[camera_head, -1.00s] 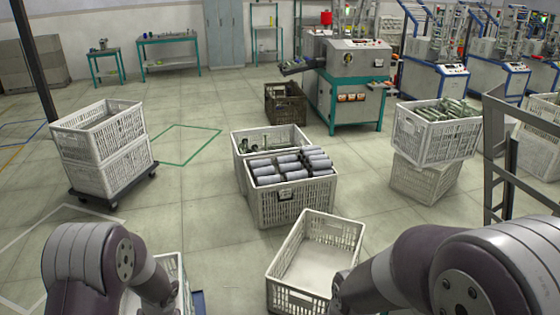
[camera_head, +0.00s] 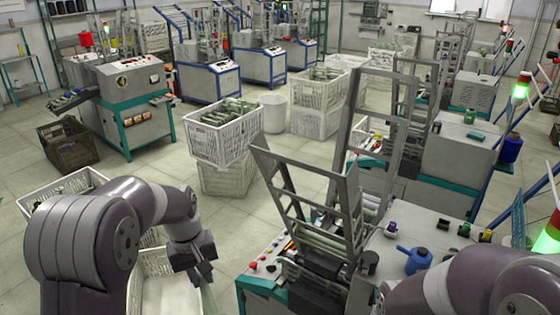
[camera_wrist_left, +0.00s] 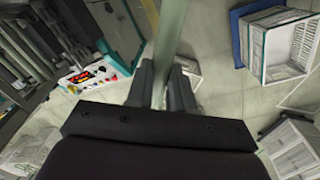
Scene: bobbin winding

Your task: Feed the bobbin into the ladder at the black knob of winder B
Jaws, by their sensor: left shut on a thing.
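My left gripper (camera_head: 198,268) hangs left of the nearest winder, above an open white crate. It is shut on a thin pale green bobbin (camera_head: 208,298), which also shows upright between the fingers (camera_wrist_left: 165,85) in the left wrist view. The nearest winder (camera_head: 262,285) has a control panel with red buttons and a tilted grey metal ladder (camera_head: 345,190) on top. A dark round knob-like part (camera_head: 370,260) sits at the ladder's foot. No label shows which winder is B. The bobbin is apart from the ladder. My right arm shows at the lower right, its gripper out of view.
The open white crate (camera_head: 135,295) is below my left gripper. Stacked white crates (camera_head: 225,140) with green bobbins stand behind it. A green-and-grey machine (camera_head: 125,95) stands at the left back. Floor is free between crates and winder.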

